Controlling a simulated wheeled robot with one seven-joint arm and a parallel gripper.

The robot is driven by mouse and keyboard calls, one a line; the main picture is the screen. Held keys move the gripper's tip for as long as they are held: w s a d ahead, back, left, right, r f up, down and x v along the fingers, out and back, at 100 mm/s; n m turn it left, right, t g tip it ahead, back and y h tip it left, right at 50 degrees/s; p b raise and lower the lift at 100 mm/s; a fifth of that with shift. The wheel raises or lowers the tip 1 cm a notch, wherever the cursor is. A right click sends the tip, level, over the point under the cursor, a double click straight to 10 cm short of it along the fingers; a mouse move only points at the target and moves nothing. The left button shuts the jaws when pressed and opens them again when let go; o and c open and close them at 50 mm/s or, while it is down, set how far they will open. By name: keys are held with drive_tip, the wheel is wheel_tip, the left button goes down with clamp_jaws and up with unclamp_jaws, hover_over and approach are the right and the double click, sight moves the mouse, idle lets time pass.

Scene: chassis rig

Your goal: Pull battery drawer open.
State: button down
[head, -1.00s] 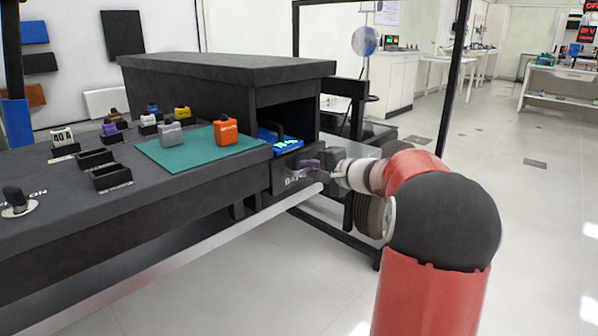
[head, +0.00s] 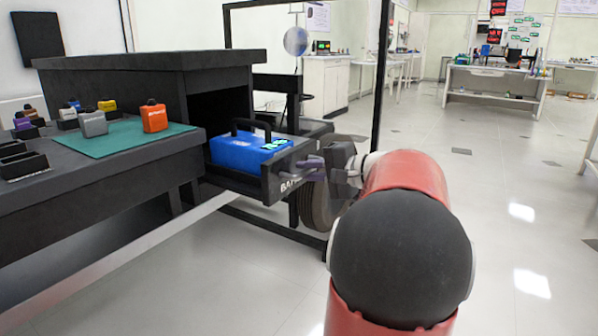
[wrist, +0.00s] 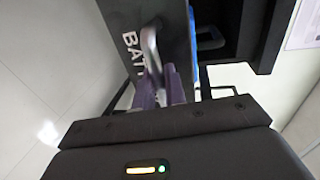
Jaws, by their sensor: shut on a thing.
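The battery drawer (head: 281,188) stands well out of the dark cabinet at the end of the bench. A blue battery (head: 240,152) with a black handle and a lit green display sits in it. My gripper (head: 312,163) is at the drawer's front, shut on the drawer handle. In the wrist view the grey handle (wrist: 150,50) runs between the purple fingers (wrist: 160,88), against the dark front (wrist: 125,22) with lettering partly readable as "BATT". My gripper hides part of the front in the head view.
The dark cabinet (head: 150,62) stands behind the drawer. A green mat (head: 122,137) holds an orange block (head: 154,117) and a grey block (head: 93,123). A wheel (head: 322,205) and black frame are close beyond the drawer. The floor (head: 500,235) to the right is clear.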

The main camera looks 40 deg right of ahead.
idle(0.3)
drive_tip(key=c, duration=1.5)
unclamp_jaws()
drive_tip(key=shift+c, duration=0.2)
drive_tip(key=v, duration=0.8)
drive_tip(key=shift+p, duration=0.35)
drive_tip(key=shift+f, duration=0.1)
